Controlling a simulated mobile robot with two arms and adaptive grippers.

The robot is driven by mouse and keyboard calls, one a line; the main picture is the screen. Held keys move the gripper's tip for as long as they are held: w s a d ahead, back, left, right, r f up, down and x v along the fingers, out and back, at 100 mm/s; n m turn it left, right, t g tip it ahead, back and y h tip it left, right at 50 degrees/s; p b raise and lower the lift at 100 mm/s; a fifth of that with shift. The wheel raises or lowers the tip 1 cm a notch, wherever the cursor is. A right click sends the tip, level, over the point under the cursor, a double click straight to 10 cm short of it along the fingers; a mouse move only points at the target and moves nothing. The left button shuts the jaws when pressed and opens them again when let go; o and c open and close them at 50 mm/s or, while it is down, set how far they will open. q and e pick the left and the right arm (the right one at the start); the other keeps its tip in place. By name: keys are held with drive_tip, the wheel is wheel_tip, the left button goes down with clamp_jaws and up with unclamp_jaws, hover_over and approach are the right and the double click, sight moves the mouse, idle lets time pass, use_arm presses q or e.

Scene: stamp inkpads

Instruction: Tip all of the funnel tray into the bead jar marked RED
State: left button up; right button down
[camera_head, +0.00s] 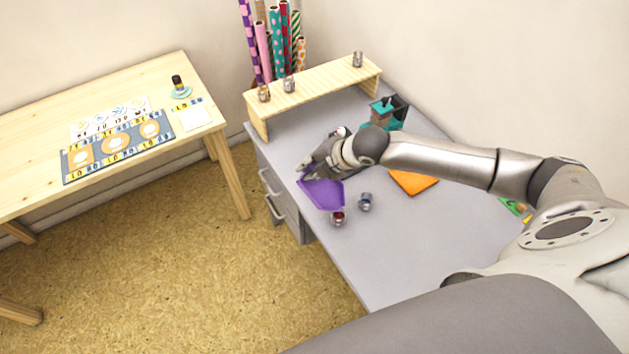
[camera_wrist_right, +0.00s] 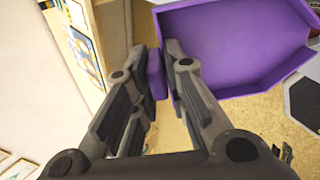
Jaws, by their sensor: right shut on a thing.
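The purple funnel tray (camera_head: 322,193) is at the left edge of the grey desk in the head view. In the right wrist view the tray (camera_wrist_right: 235,45) fills the upper right, with its raised wall and inside showing; I see no beads in the part that shows. My right gripper (camera_head: 308,170) is shut on a small purple tab of the tray, between its fingers (camera_wrist_right: 157,75). A small jar with red contents (camera_head: 338,218) stands near the tray's front end, and a jar with bluish contents (camera_head: 365,202) stands right of it. Their labels are too small to read. My left gripper is not in view.
A wooden riser (camera_head: 315,85) with several small jars stands at the desk's back. A wooden table (camera_head: 40,120) stands at left, across a floor gap.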

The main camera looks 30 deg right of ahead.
drive_tip(key=shift+w+a+g+h+p, duration=0.35)
drive_tip(key=shift+w+g+p, duration=0.3)
drive_tip(key=shift+p, duration=0.6)
drive_tip(key=w+g+h, duration=0.1)
drive_tip(key=g, duration=0.1)
drive_tip(key=w+a+f+g+h, duration=0.1)
drive_tip(key=g, duration=0.1)
drive_tip(key=w+a+f+g+h, duration=0.1)
drive_tip(key=g, duration=0.1)
drive_tip(key=shift+w+f, duration=0.1)
drive_tip(key=shift+w, duration=0.15)
